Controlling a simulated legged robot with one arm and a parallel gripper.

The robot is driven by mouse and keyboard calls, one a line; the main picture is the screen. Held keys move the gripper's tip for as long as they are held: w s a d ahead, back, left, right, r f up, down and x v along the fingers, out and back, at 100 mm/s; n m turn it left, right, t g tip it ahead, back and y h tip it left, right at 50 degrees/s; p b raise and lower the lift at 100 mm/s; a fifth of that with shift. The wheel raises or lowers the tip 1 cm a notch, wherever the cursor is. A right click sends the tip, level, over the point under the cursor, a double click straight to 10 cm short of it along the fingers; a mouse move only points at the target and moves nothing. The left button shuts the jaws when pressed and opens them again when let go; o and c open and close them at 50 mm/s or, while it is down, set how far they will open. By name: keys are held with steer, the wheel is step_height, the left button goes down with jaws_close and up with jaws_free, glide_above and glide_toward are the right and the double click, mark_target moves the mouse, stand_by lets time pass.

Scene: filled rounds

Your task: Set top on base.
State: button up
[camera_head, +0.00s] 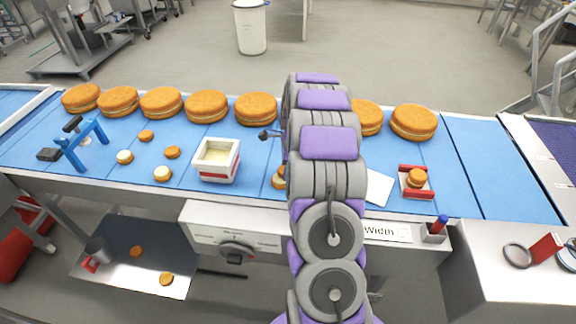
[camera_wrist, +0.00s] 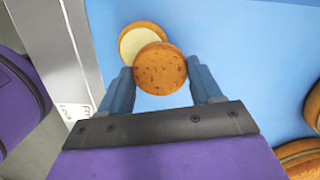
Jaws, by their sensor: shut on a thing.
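In the wrist view, my gripper (camera_wrist: 160,80) has its two blue fingers around a small round brown top (camera_wrist: 161,72), shut on it. A cream-faced round base (camera_wrist: 136,38) lies just beyond the top, which overlaps its near edge in the picture. I cannot tell whether the two touch. In the head view my own arm hides the gripper. A small round (camera_head: 278,182) shows partly at the arm's left edge, and I cannot tell which piece it is.
Large filled rounds (camera_head: 207,106) line the belt's far side. Left lie plain tops (camera_head: 172,152) and cream-faced bases (camera_head: 162,173), beside a white cream box (camera_head: 232,170) and blue stand (camera_head: 80,148). Right is a red-ended holder (camera_head: 417,194) with a small round. The belt's right end (camera_head: 485,165) is clear.

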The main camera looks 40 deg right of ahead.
steer(key=shift+a, duration=0.6)
steer(key=o, duration=0.3)
steer(key=shift+d, duration=0.1)
steer(key=o, duration=0.5)
steer(key=shift+d+f, duration=0.15)
steer(key=shift+d, duration=0.35)
steer(key=shift+o, duration=0.6)
steer(key=shift+a, duration=0.5)
steer(key=shift+d+r+p, duration=0.4)
steer(key=shift+r+p, duration=0.05)
steer(key=shift+r, duration=0.25)
steer(key=shift+a+r+p, duration=0.15)
steer(key=shift+r+p, duration=0.25)
steer(key=shift+r, duration=0.3)
steer(key=shift+a+r+p, duration=0.1)
steer(key=shift+r+p, duration=0.25)
steer(key=shift+r, duration=0.35)
steer(key=shift+d+r+p, duration=0.15)
steer(key=shift+r+p, duration=0.7)
steer(key=shift+r, duration=0.55)
